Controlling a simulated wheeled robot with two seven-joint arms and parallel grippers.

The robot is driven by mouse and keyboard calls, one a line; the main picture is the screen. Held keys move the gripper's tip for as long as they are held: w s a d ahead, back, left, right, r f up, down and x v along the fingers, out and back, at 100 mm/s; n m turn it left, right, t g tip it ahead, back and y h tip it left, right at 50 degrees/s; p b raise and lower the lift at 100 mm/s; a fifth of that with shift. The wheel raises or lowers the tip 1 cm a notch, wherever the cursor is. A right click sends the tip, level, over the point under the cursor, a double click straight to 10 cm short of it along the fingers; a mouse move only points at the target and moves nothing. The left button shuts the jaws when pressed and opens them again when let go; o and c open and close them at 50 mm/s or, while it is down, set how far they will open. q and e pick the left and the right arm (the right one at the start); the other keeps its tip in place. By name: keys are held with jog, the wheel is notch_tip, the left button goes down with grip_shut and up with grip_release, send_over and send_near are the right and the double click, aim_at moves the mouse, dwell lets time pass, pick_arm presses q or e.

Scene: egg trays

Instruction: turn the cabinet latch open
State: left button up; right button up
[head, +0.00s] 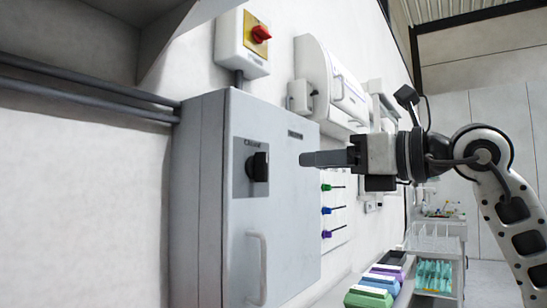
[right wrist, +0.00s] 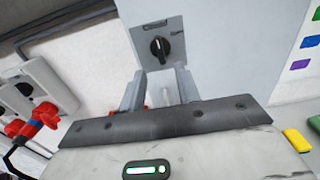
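The grey cabinet (head: 285,215) hangs on the wall, with its door shut. Its latch is a black rotary knob (head: 258,167) on a darker grey plate (head: 244,187), above a light grey bar handle (head: 262,268). In the right wrist view the knob (right wrist: 160,47) shows a light mark, and its grip stands roughly upright. My right gripper (head: 304,159) comes in from the right at about knob height, pointing at the cabinet, apart from the knob. In the wrist view the right gripper (right wrist: 160,76) has its fingers apart with nothing held, and the knob lies beyond them. My left gripper is not in view.
A red switch (head: 261,33) on a yellow plate sits above the cabinet. A white wall unit (head: 330,84) is behind, with coloured knobs (head: 326,210) below it. Coloured boxes (head: 372,290) and a rack (head: 435,265) stand lower right. Space before the latch is clear.

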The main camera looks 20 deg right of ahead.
aim_at(266, 164)
jog(key=p+x, duration=0.2)
jog(key=x, duration=0.7)
jog(key=shift+a, duration=0.1)
grip_shut()
